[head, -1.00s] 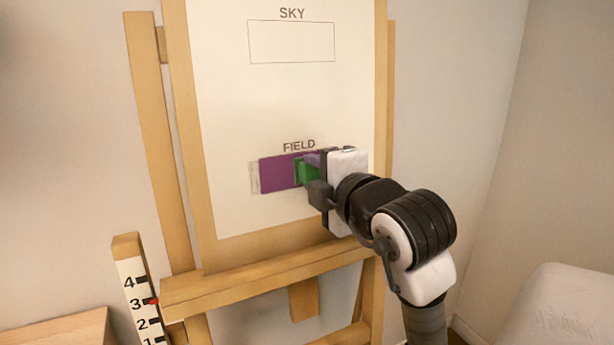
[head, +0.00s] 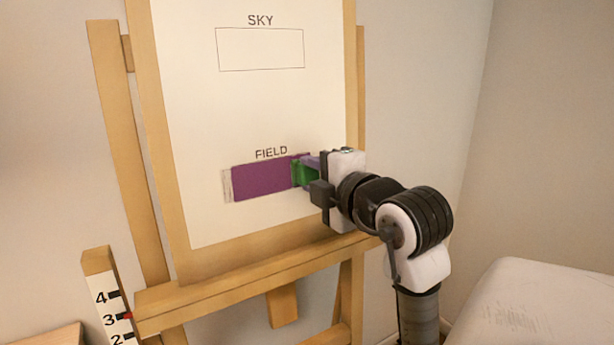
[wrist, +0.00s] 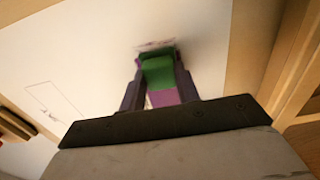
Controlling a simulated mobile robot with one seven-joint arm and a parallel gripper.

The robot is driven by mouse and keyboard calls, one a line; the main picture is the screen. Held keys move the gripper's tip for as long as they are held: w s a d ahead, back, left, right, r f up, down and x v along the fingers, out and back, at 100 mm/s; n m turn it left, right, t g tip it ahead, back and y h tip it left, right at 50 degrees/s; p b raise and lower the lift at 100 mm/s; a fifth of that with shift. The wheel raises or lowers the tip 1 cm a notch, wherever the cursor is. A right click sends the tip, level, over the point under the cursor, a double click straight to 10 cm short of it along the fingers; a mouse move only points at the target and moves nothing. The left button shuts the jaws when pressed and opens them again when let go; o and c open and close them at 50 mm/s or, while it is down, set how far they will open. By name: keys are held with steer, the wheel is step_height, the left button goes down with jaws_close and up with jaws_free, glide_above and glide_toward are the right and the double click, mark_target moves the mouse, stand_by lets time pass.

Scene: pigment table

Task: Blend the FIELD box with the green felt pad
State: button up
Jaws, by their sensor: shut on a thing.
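The FIELD box (head: 262,178) is on the white sheet on the easel and is filled mostly purple, with a pale, smudged strip at its left end. My gripper (head: 312,175) is at the right end of the box, shut on the green felt pad (head: 303,174). The pad also shows between the fingers in the wrist view (wrist: 158,69), at or very near the sheet. A smudge of colour shows just beyond it there. Whether the pad touches the paper is hard to tell. My gripper hides the box's right end.
The empty SKY box (head: 260,49) is higher on the sheet (head: 200,110). The wooden easel ledge (head: 230,278) runs below it. A numbered scale with a red mark (head: 112,312) stands at lower left. A white rounded surface (head: 540,305) is at lower right.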

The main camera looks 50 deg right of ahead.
mark_target(234, 184)
steer(key=shift+s+d+r+p, duration=0.1)
steer(key=shift+s+d+p, duration=0.1)
steer(key=shift+d, duration=0.2)
steer(key=shift+s+d+r+p, duration=0.1)
steer(key=shift+d+p, duration=0.1)
steer(key=shift+d, duration=0.15)
steer(key=shift+w+a+f, duration=0.1)
steer(key=shift+w+a+p, duration=0.15)
steer(key=shift+w+a, duration=0.55)
steer(key=shift+a, duration=1.45)
steer(key=shift+w+a+p, duration=0.15)
steer(key=shift+w+a, duration=0.55)
steer(key=shift+a, duration=1.45)
steer(key=shift+w+a+p, duration=0.15)
steer(key=shift+w+a, duration=0.55)
steer(key=shift+a, duration=1.45)
steer(key=shift+s+d, duration=0.3)
steer(key=shift+d, duration=0.4)
steer(key=shift+s+d, duration=0.25)
steer(key=shift+d, duration=0.45)
steer(key=s+d+p, duration=0.1)
steer(key=s+d, duration=0.2)
steer(key=d, duration=0.7)
steer(key=shift+d, duration=0.15)
steer(key=shift+s, duration=0.1)
steer(key=p+v, duration=0.1)
steer(key=v, duration=0.6)
